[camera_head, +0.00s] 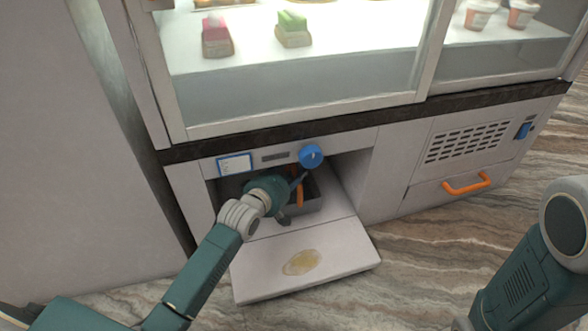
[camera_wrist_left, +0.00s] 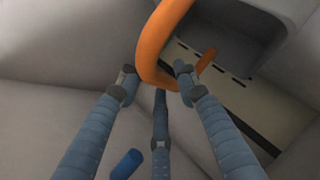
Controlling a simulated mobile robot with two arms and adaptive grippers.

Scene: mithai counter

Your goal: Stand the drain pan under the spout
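The drain pan, a dark grey tray (camera_head: 312,202) with an orange handle (camera_head: 299,192), sits inside the open lower bay of the counter. My left gripper (camera_head: 294,197) reaches into the bay beside the handle and covers part of the pan. In the left wrist view the orange handle (camera_wrist_left: 150,48) curves between the spread fingers of the left gripper (camera_wrist_left: 156,84); they look open, not closed on it. The pan's grey body (camera_wrist_left: 225,14) shows behind. I cannot make out the spout for sure. My right gripper is out of view.
A lowered flap (camera_head: 340,254) carries a yellowish puddle (camera_head: 301,262). A blue knob (camera_head: 311,156) is above the bay. A vented panel (camera_head: 466,142) and a drawer with an orange handle (camera_head: 467,184) are to the right. A blue rounded piece (camera_wrist_left: 127,163) shows low in the left wrist view.

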